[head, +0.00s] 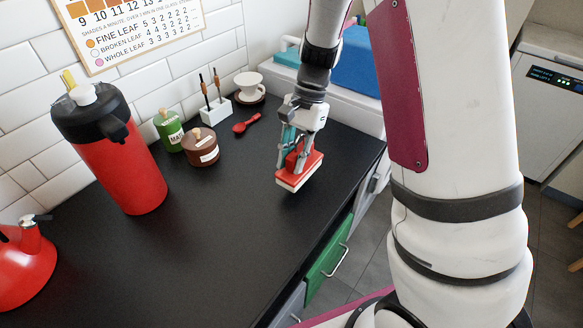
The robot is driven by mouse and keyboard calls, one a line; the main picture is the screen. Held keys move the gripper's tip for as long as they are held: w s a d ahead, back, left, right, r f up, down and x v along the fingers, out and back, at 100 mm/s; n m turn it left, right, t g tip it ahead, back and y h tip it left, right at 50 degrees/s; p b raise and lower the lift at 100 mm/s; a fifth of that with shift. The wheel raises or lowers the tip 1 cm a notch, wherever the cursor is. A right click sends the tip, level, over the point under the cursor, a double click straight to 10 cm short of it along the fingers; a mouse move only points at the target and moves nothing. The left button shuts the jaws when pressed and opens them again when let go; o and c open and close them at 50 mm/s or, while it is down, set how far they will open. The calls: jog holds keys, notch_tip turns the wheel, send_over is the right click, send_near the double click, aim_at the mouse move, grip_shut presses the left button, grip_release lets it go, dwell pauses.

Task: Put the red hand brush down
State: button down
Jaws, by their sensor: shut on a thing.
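The red hand brush (297,173) has a red body and a pale underside of bristles. My gripper (296,153) is shut on it from above, near the right edge of the black counter (215,245). The brush is slightly tilted in the picture, with its pale side down. I cannot tell whether the bristles touch the counter or hang just above it. The gripper's fingers partly hide the top of the brush.
A red airpot (120,165) and a red kettle (22,265) stand at left. A green tin (169,132), a brown pot (201,148), a white tool holder (216,111), a red spoon (246,124) and a white dripper (249,85) stand behind. The counter's middle and front are clear.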

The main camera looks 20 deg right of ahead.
jog(key=shift+w+a, duration=0.15)
jog(key=shift+w, duration=0.05)
jog(key=shift+f, duration=1.75)
jog(key=shift+f, duration=0.15)
jog(key=c, duration=1.4)
grip_release()
